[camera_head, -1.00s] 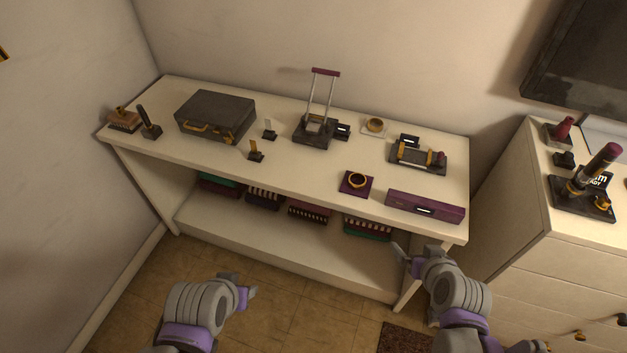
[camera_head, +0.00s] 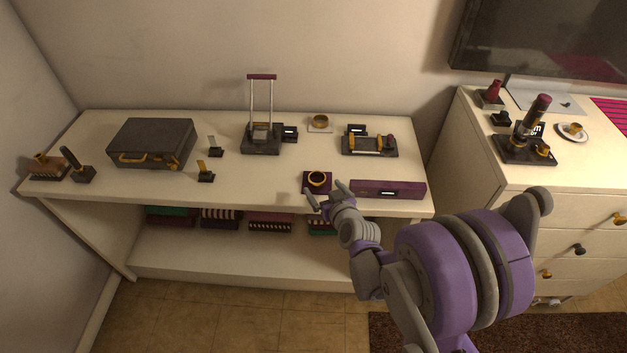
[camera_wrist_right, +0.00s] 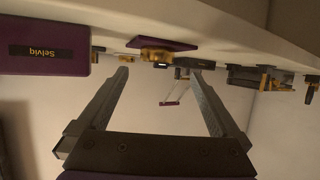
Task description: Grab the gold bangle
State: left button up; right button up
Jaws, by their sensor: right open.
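The gold bangle (camera_head: 317,178) rests on a small purple square pad (camera_head: 309,187) near the front edge of the white table. The wrist view is upside down, and in it the bangle (camera_wrist_right: 156,56) shows beyond and between the fingertips, under the pad (camera_wrist_right: 165,44). My right gripper (camera_head: 325,195) is open and empty, just in front of the pad at the table's front edge. In the right wrist view its two fingers (camera_wrist_right: 162,80) stand apart with nothing between them. My left gripper is not in view.
A long purple box (camera_head: 388,189) lies right beside the pad. Behind are a black display stand (camera_head: 370,147), another gold ring on a white pad (camera_head: 320,122) and a small trolley-shaped stand (camera_head: 262,140). A dark briefcase (camera_head: 152,142) sits left. The tabletop (camera_head: 250,187) left of the pad is clear.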

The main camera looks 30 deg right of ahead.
aim_at(315, 174)
jog(key=x, duration=0.6)
jog(key=shift+w+d, duration=0.15)
jog(key=shift+d, duration=0.1)
jog(key=shift+c, duration=0.3)
